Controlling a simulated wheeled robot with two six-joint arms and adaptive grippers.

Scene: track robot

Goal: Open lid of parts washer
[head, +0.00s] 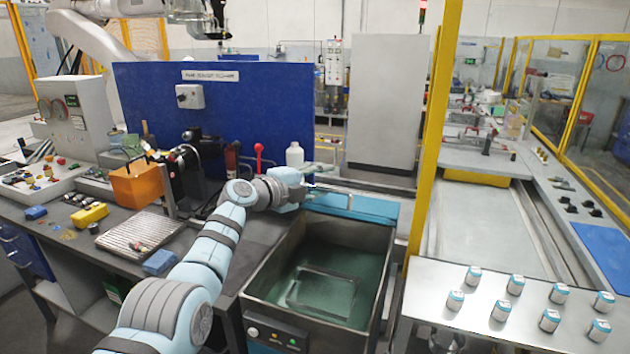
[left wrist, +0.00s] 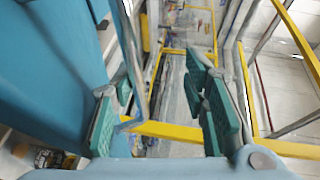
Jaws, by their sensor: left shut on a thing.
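The parts washer (head: 262,282) is a grey open-topped tank with greenish liquid and a wire basket (head: 322,292) inside. Its blue lid (head: 365,207) is raised at the tank's back edge, leaving the basin uncovered. In the left wrist view a large blue panel, apparently the lid (left wrist: 48,75), fills the left side, with a thin handle bar (left wrist: 133,50) beside it. My left gripper (head: 318,180) is above the tank's back left. Its green-padded fingers (left wrist: 160,118) are around the bar, which lies nearer the left finger. My right gripper is not in view.
A white bottle (head: 294,155) stands behind my wrist. A yellow post (head: 433,130) rises right of the tank. Several small cans stand on the table (head: 435,295) at right.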

